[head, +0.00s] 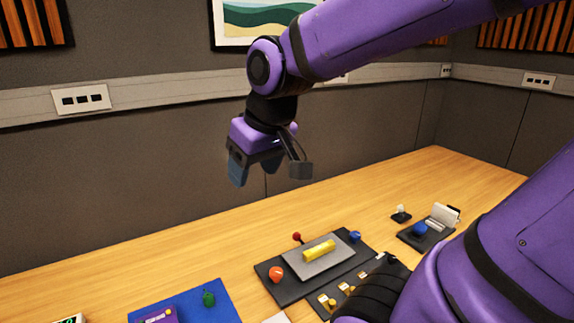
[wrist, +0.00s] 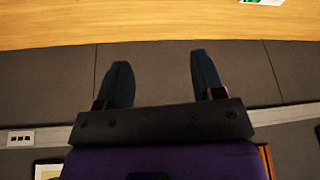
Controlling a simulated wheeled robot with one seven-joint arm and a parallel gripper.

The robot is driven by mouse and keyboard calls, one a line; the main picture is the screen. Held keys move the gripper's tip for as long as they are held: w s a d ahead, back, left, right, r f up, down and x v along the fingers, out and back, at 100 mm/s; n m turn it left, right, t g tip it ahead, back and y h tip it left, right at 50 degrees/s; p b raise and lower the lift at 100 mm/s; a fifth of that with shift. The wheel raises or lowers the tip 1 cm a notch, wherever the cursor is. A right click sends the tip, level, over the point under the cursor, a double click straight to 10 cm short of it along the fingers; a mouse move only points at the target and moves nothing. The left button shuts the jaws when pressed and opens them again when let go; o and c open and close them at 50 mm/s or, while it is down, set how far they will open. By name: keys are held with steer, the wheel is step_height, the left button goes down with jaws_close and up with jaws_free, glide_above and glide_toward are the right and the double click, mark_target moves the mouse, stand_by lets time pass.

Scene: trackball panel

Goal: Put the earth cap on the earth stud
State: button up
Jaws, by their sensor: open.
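My gripper (head: 239,174) hangs in the air above and behind the table, well apart from everything on it. The wrist view shows its two dark fingers (wrist: 160,62) spread apart with nothing between them. I cannot tell for sure which thing is the earth cap or the earth stud. A small green object (head: 208,298) sits on a blue mat (head: 222,314) at the lower left.
A purple box (head: 155,316) is on the blue mat. A strip with several yellow parts (head: 345,289) is partly hidden by my arm. A small switch (head: 401,213) and a blue-domed device (head: 419,230) stand at the right. The table's back stretch (head: 200,252) is clear.

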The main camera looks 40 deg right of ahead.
steer(key=s+d+r, duration=0.1)
steer(key=s+r, duration=0.1)
steer(key=s, duration=0.5)
steer(key=shift+r+t, duration=0.15)
steer(key=shift+t, duration=0.25)
